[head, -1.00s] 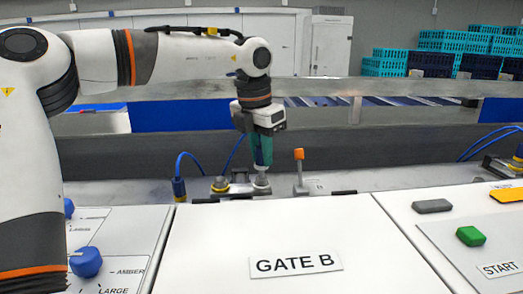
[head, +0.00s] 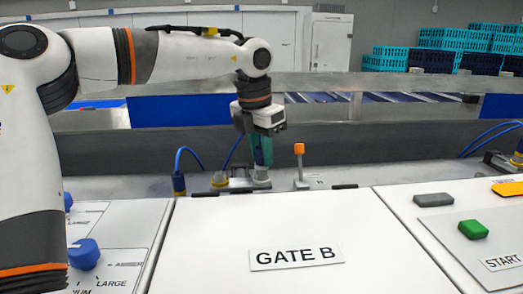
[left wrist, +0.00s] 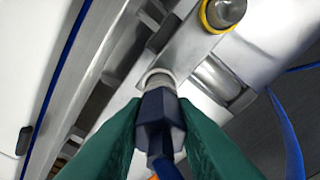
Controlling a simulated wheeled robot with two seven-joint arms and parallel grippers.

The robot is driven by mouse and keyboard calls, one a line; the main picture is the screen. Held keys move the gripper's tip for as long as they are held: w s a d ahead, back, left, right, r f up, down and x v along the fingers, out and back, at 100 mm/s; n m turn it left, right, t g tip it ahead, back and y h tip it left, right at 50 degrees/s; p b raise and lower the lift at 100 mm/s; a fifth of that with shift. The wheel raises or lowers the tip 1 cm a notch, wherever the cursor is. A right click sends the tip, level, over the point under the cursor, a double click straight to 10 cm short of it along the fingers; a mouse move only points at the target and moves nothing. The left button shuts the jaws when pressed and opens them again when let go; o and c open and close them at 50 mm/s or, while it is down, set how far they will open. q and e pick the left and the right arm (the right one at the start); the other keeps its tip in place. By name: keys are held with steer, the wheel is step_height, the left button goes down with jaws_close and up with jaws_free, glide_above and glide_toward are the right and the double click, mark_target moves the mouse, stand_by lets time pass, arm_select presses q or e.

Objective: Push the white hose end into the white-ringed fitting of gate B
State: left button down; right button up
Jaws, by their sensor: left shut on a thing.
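My left gripper (head: 261,160) is over the metal block behind the gate B panel (head: 190,228), with its green fingers pointing down. In the left wrist view the gripper (left wrist: 158,108) is shut on the hose end (left wrist: 157,125), a dark blue, faceted connector with a blue hose behind it. The connector's front meets the pale-ringed fitting (left wrist: 158,76) on the metal block. The two look in line and touching; how deep the hose end sits is hidden. My right gripper is not in view.
A yellow-ringed fitting (left wrist: 222,12) is close beside on the same block. An orange-tipped lever (head: 299,150) stands to the right. A blue hose (head: 181,160) arches at the left. A grey rail (head: 400,140) runs behind. The GATE B label (head: 296,257) lies in front.

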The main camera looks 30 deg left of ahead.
arm_select(q)
steer(key=shift+f+b, duration=0.3)
steer(key=shift+f, duration=0.15)
stand_by(0.4)
steer(key=c, duration=1.8)
jaws_free()
steer(key=shift+c, duration=0.2)
steer(key=o, duration=0.7)
steer(key=shift+o, duration=0.5)
steer(key=shift+o, duration=1.4)
steer(key=shift+r, duration=0.15)
